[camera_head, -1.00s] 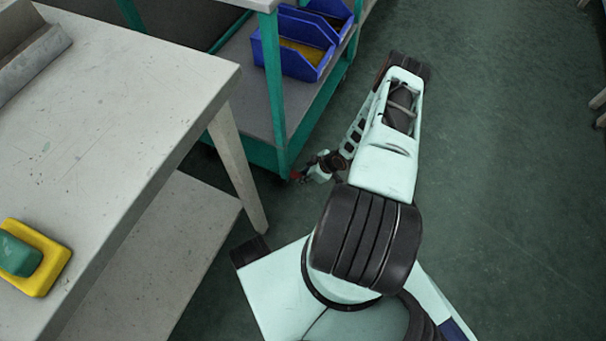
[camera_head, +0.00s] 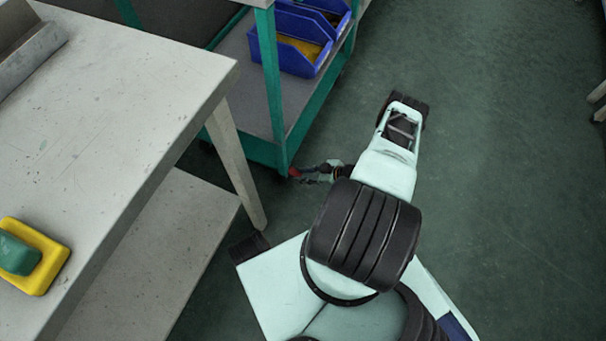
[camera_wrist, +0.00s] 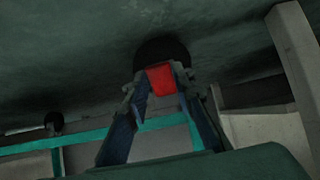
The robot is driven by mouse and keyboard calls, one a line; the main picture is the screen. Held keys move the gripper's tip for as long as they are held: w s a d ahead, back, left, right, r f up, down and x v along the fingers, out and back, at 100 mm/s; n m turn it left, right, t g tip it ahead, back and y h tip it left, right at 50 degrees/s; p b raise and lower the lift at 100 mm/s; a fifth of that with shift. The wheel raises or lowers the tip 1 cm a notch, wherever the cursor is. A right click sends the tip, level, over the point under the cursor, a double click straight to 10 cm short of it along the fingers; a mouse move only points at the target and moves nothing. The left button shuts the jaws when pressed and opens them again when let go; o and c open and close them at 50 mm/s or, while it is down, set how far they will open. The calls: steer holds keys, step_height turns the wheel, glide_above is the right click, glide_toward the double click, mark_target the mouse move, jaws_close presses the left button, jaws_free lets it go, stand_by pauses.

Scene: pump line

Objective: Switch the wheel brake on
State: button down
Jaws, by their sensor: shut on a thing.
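The wheel brake is a small red pedal (camera_head: 295,172) at the foot of the green cart's near corner post. In the wrist view the red pedal (camera_wrist: 161,79) sits between my fingertips, in front of a dark round wheel (camera_wrist: 162,56). My gripper (camera_head: 303,174) is low, close to the floor, and reaches the pedal from the right. In the wrist view my gripper (camera_wrist: 160,82) is shut on the pedal, with a finger on each side. The wheel is mostly hidden in the head view.
The green cart (camera_head: 272,90) carries blue bins (camera_head: 290,50) with yellowish contents on its shelf. A pale workbench (camera_head: 120,90) with a leg (camera_head: 235,165) stands close on the left. A yellow and green block (camera_head: 35,262) lies on it. Open floor (camera_head: 490,170) is on the right.

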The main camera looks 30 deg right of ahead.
steer(key=c, duration=1.6)
jaws_free()
steer(key=v, duration=1.2)
